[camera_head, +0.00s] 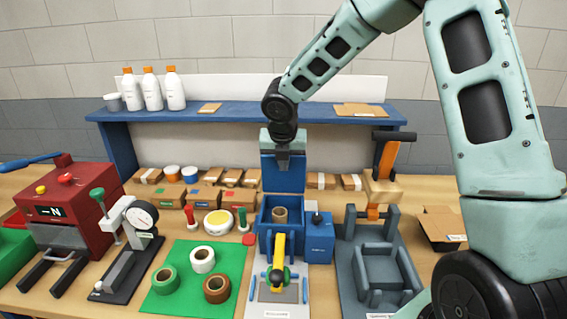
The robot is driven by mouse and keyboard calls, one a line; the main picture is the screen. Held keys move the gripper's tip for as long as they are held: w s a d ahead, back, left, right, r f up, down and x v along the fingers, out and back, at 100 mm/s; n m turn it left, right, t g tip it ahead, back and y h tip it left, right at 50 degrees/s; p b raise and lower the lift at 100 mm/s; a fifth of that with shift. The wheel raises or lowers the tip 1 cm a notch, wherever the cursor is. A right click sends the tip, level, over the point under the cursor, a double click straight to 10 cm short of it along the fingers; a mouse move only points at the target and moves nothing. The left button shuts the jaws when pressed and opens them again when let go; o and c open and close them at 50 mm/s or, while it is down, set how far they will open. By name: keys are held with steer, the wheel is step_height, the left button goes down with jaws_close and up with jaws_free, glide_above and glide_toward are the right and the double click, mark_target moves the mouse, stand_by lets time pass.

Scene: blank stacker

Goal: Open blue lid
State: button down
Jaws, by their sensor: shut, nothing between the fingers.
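The blue lid (283,177) stands upright at the back of a blue box (263,217), in the middle of the workbench. The box is open at the top, and a brown cylinder (280,215) shows inside it. My gripper (283,158) points down at the lid's upper edge and covers part of it. Its fingers are shut with nothing between them. I cannot tell whether they touch the lid.
A yellow handle (278,250) stands in front of the box. A blue block (319,240) sits right of it. A green mat (232,262) with several tape rolls lies left, and a grey fixture (352,240) stands right. A blue shelf (225,114) spans behind.

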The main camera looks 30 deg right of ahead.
steer(key=shift+w+d+r+g+y+p, duration=0.25)
steer(key=shift+w+d+p, duration=0.3)
steer(key=shift+p, duration=1.35)
steer(key=shift+w+d+r+g+y+p, duration=0.15)
steer(key=shift+w+d+g+p, duration=0.35)
steer(key=shift+p, duration=1.4)
steer(key=shift+w+a+f, duration=0.1)
steer(key=shift+w+a, duration=0.05)
steer(key=shift+a, duration=0.05)
